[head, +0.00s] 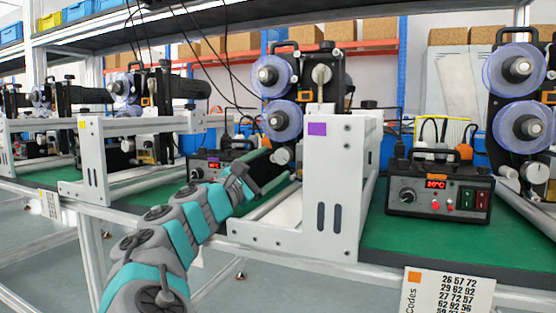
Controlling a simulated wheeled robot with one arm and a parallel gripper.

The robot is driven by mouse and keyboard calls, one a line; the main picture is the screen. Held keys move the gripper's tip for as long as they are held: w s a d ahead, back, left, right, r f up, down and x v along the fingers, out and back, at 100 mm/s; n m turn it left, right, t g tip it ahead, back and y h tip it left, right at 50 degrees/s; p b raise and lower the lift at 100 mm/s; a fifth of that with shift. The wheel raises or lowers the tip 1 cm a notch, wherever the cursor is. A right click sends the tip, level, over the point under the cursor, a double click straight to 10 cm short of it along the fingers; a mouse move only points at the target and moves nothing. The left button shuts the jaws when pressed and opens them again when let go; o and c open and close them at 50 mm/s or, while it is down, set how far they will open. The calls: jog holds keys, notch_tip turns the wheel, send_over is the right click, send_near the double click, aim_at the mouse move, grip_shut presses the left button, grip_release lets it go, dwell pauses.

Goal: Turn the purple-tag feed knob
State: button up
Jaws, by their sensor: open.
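A purple tag (317,129) is on the upper front of a white machine frame (342,200) in the middle of the head view. Behind the frame stands its coder, with two translucent reels. A black control box (207,166) with a red display sits left of this frame, partly hidden by my arm; a small knob (196,173) shows on its face. A second control box (438,190) with a knob (407,196) stands right of the frame. I cannot tell which knob is the purple-tag feed knob. My gripper (246,181) is open, left of the frame, apparently holding nothing.
A codes card (447,292) with an orange tag hangs at the front bench edge. More coders stand in the row at left, and another (517,100) at right. Green bench top (383,235) is bare in front of the right box. Cables hang overhead.

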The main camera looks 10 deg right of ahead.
aim_at(279, 156)
jog(key=shift+x, duration=1.5)
jog(key=shift+c, duration=0.2)
grip_shut()
jog(key=shift+m, duration=0.4)
jog(key=m+g, duration=0.1)
jog(key=m, duration=0.1)
jog(key=m+g+p, duration=0.1)
jog(key=m, duration=0.2)
jog(key=shift+w+a+r+g+y, duration=0.1)
jog(key=shift+a+r+g+y, duration=0.1)
jog(key=shift+g+y, duration=0.1)
jog(key=m, duration=0.3)
jog(key=shift+r+g+y, duration=0.1)
jog(key=shift+g+y, duration=0.2)
jog(key=shift+g, duration=0.1)
jog(key=shift+d+m+y, duration=0.1)
jog(key=shift+m+y, duration=0.7)
jog(key=shift+m, duration=1)
jog(key=shift+r+g, duration=0.1)
jog(key=shift+g, duration=0.2)
